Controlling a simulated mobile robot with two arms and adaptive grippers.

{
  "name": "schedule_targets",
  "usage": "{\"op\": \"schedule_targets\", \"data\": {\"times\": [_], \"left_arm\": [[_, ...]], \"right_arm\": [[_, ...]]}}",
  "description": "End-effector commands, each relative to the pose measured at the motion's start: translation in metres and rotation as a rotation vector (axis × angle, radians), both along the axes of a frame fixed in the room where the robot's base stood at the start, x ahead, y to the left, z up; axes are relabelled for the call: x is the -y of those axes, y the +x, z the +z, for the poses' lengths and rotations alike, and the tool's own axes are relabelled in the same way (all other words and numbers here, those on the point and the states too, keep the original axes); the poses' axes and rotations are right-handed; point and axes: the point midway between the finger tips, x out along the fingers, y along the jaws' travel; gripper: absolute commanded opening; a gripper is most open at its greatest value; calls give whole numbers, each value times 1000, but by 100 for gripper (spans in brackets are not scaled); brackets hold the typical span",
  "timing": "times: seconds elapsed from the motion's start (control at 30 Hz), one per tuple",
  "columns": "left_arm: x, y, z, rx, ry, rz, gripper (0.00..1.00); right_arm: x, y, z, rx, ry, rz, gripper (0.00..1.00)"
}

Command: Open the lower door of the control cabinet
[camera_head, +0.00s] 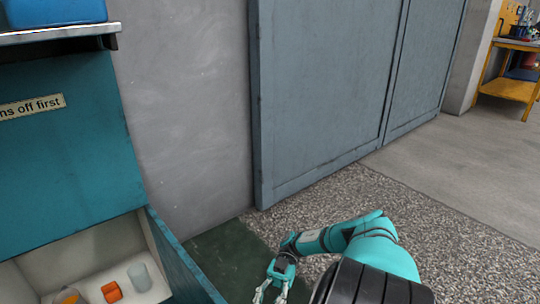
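The teal control cabinet (65,150) stands at the left, with a label ending "ns off first" on its front. Its lower compartment (105,240) shows as an open, pale interior. A teal door panel (180,262) stands swung out from the cabinet's right edge towards me; its lower part is cut off by the frame. My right gripper (270,296) is low, to the right of this panel and apart from it in the picture. Its fingers are spread with nothing visible between them; the tips are near the bottom edge. My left gripper is out of view.
In the compartment are an orange part (111,292) and a translucent cylinder (140,277). A shelf (60,34) with a blue bin (55,12) juts out above. Large grey doors (320,90) stand behind. A yellow workbench (508,88) is far right. Speckled floor (450,235) is clear.

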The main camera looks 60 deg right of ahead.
Motion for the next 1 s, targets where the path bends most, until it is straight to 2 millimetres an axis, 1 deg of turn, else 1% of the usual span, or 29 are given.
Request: {"op": "schedule_targets", "data": {"times": [0.03,0.1,0.2,0.33,1.0], "left_arm": [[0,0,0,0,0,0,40],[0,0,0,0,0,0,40],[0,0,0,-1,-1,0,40],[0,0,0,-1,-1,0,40],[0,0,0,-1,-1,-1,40]], "right_arm": [[8,2,0,2,0,-4,21],[17,3,0,0,0,-2,21],[26,3,0,-1,0,0,21],[33,4,0,0,0,-1,21],[34,3,0,-1,0,0,21]]}}
